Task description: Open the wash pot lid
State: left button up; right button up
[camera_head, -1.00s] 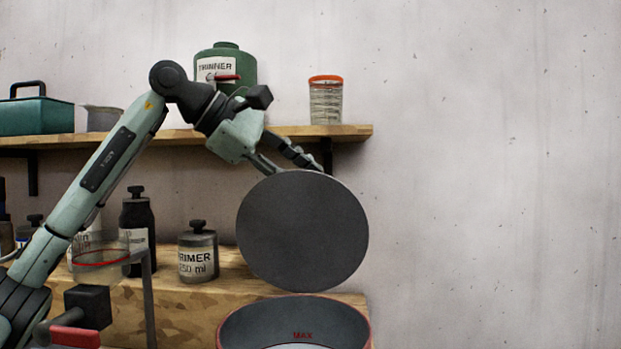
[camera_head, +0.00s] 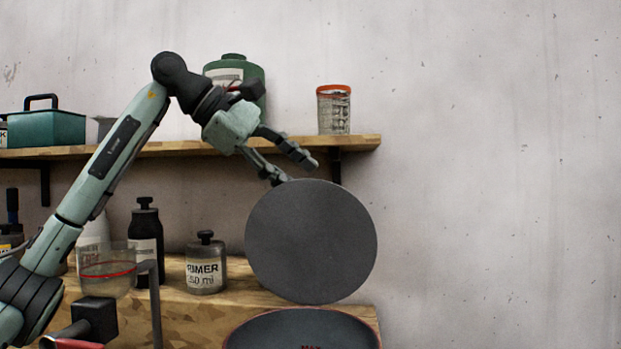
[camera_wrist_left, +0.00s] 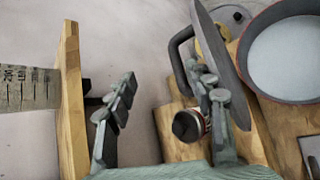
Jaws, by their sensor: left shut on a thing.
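The grey round wash pot lid (camera_head: 311,242) stands steeply raised over the back of the wash pot (camera_head: 302,318), which is open below it. In the left wrist view the lid (camera_wrist_left: 222,62) is seen nearly edge-on, with its dark loop handle (camera_wrist_left: 174,58) on the near side; the pot's rim (camera_wrist_left: 243,72) is to its right. My left gripper (camera_head: 288,167) is at the lid's upper left. In the wrist view its fingers (camera_wrist_left: 165,92) are apart, the right one overlapping the handle and lid. Whether they grip the handle is unclear. My right gripper is out of view.
A wooden shelf (camera_head: 190,148) above holds a green canister (camera_head: 250,78), a teal toolbox (camera_head: 45,130) and an orange-rimmed cup (camera_head: 334,110). A primer jar (camera_head: 206,265) and a dark bottle (camera_head: 146,232) stand left of the lid. The wall side right is clear.

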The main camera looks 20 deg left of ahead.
pick_arm(q)
jog(key=shift+t, duration=0.6)
jog(key=a+r, duration=0.3)
jog(key=r, duration=0.1)
jog(key=shift+s, duration=0.3)
jog(key=v, duration=1.3)
jog(key=shift+s+a+n, duration=0.3)
jog(key=shift+f, duration=0.1)
